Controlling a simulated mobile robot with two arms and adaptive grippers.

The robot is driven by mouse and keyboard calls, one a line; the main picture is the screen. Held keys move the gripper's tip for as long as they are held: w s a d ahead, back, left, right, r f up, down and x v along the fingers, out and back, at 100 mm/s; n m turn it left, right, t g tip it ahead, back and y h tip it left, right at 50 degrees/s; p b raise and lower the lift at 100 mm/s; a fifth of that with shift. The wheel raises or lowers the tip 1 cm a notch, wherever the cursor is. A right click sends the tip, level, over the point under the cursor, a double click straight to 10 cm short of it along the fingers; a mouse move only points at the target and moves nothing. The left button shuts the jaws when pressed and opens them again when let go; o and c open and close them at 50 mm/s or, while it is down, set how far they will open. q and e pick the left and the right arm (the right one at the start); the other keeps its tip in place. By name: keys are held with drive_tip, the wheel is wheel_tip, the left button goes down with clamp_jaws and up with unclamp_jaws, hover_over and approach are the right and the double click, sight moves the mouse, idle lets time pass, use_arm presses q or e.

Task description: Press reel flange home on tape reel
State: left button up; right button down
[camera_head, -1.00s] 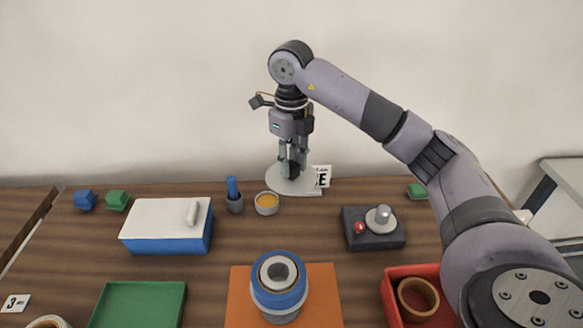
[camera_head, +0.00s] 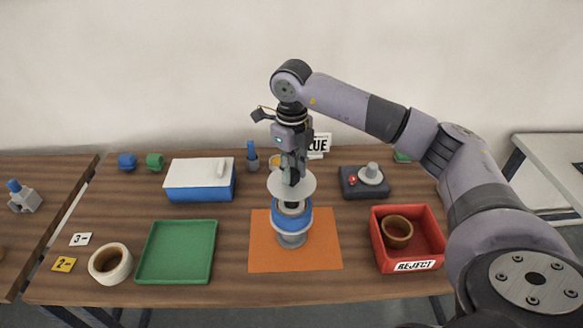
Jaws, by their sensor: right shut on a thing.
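The reel flange (camera_head: 305,187) is a thin white disc. My right gripper (camera_head: 292,177) is shut on it from above, by its middle. The tape reel (camera_head: 290,220) is a blue ring with a grey core, upright on a grey base on the orange mat (camera_head: 265,257). The flange is above the reel's far part and covers the back of its top. The core's near rim shows below the disc's edge, so the flange is not seated on it. I cannot tell the exact gap. My left gripper is not in view.
At right is a red reject bin (camera_head: 428,240) with a brown ring (camera_head: 397,231) inside. A green tray (camera_head: 175,252) and a pale ring (camera_head: 110,263) lie at left. Behind stand a white-lidded blue box (camera_head: 199,182) and a dark block with a knob (camera_head: 365,182).

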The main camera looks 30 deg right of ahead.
sight(292, 185)
drive_tip(key=shift+s+a+f+b, duration=0.2)
drive_tip(key=shift+f+b, duration=0.45)
drive_tip(key=shift+b, duration=0.1)
drive_tip(key=shift+f+b, duration=0.6)
drive_tip(key=shift+f, duration=0.25)
drive_tip(key=shift+f+b, duration=0.5)
drive_tip(key=shift+f, duration=0.35)
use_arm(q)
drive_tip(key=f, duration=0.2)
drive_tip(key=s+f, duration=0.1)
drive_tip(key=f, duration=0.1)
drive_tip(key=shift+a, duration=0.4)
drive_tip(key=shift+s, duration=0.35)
